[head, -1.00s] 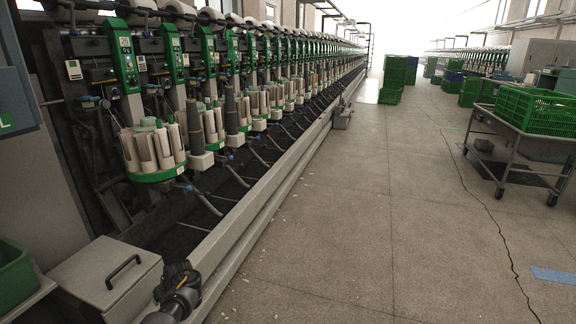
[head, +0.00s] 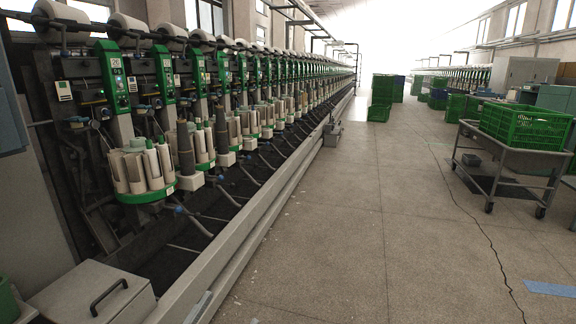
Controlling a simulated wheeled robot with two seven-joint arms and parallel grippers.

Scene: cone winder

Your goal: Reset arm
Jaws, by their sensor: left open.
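Neither of my grippers shows in the head view now. The cone winder (head: 184,183) runs along the left side and away to the back, with a row of green-fronted winding units. The nearest unit has a round magazine (head: 148,197) with a green rim that holds several pale tubes. White cones (head: 130,24) sit along the top of the machine.
A grey lidded box (head: 95,294) with a black handle is at the bottom left, beside a green container (head: 7,302). A wheeled cart (head: 508,168) carries a green crate (head: 524,127) at right. Green crates (head: 378,113) stand farther back. The middle aisle floor is clear.

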